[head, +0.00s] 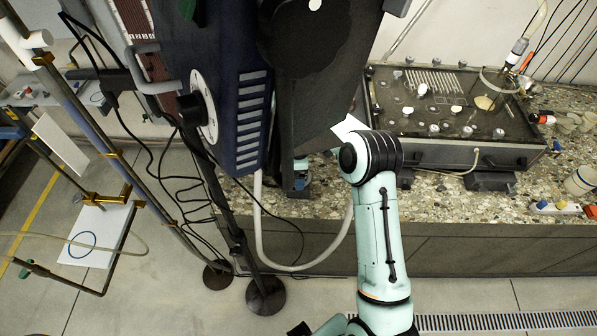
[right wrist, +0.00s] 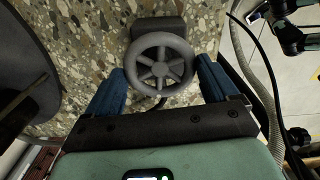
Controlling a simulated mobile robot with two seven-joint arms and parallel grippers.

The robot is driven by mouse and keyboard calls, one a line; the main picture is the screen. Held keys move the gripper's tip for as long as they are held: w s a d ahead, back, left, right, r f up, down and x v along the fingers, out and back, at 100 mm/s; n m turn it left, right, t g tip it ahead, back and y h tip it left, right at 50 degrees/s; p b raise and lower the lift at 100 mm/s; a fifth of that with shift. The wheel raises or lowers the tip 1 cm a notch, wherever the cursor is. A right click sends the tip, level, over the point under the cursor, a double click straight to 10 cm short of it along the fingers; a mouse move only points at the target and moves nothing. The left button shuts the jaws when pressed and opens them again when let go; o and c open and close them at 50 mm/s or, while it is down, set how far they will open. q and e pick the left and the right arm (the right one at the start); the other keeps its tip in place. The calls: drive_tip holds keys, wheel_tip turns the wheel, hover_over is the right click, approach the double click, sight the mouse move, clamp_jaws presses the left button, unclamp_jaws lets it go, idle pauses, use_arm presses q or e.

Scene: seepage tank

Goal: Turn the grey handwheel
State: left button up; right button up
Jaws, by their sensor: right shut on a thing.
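The grey handwheel (right wrist: 160,69), a round rim with several spokes and a hub, shows in the right wrist view. It is mounted on a dark grey block in front of a pebbled stone surface. My right gripper (right wrist: 161,67) has one blue finger on each side of the rim and is shut on the wheel. In the head view, my right arm reaches up from the bottom, and its gripper (head: 300,184) is partly hidden behind a large dark part. The handwheel cannot be made out there.
A pebbled counter (head: 450,203) runs along the right, bearing a dark tank lid (head: 455,112) with knobs and hoses. A dark blue cabinet (head: 238,80) with a white dial (head: 205,106) hangs at upper middle. A pale hose (head: 259,222) loops below it. A pole stand (head: 265,293) is at lower left.

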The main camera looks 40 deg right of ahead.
drive_tip(key=m, duration=0.6)
drive_tip(key=shift+m, duration=0.3)
idle(0.4)
drive_tip(key=o, duration=0.8)
wheel_tip(320, 180, up, 13)
drive_tip(key=shift+r+p, duration=0.2)
drive_tip(key=shift+p, duration=0.1)
